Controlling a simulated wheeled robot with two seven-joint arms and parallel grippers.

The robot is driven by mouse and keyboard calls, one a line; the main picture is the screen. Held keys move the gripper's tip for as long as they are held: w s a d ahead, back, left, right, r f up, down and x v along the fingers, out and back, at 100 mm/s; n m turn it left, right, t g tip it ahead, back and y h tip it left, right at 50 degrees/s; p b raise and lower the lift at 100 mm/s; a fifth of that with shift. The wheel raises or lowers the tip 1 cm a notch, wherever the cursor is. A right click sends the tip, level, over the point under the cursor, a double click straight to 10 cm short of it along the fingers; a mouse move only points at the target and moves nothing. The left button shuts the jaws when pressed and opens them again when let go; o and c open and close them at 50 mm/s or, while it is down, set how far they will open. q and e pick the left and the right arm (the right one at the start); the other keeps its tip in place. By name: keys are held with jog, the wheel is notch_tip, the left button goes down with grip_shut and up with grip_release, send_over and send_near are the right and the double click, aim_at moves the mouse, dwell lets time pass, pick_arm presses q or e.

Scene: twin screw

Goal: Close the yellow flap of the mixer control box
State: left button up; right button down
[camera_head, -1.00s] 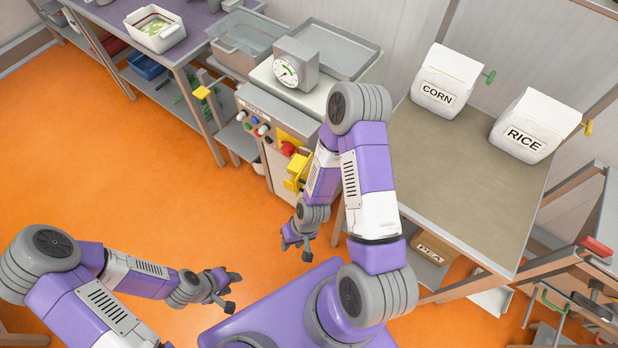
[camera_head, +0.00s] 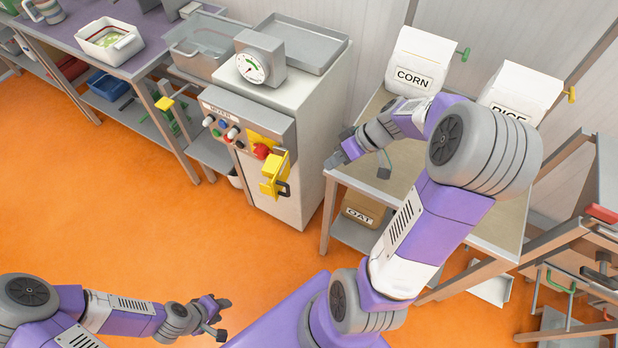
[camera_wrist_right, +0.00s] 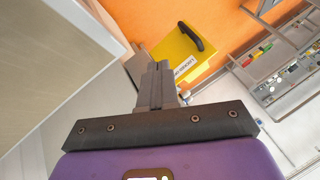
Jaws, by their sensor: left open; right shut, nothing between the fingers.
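The mixer control box (camera_head: 246,128) is the grey panel on the front of the mixer cabinet. Its yellow flap (camera_head: 272,177) with a black handle stands open, hanging out below a yellow plate with a red knob (camera_head: 262,152). In the right wrist view the flap (camera_wrist_right: 178,56) lies beyond the fingertips, with its label and black handle visible. My right gripper (camera_head: 332,162) is shut and empty, right of the flap and apart from it, near the cabinet's right side; its fingers (camera_wrist_right: 156,72) are together. My left gripper (camera_head: 229,302) is open and empty, low over the floor.
A table (camera_head: 345,180) with CORN (camera_head: 415,65) and RICE (camera_head: 520,90) bags stands right of the cabinet, under my right arm. A dial scale (camera_head: 258,60) and a tray (camera_head: 295,42) sit on top of the cabinet. Orange floor (camera_head: 150,240) in front is clear.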

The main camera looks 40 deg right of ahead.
aim_at(282, 177)
jog(key=w+a+f+b, duration=0.3)
jog(key=w+a+f, duration=0.1)
jog(key=a+f, duration=0.4)
jog(key=shift+a, duration=0.3)
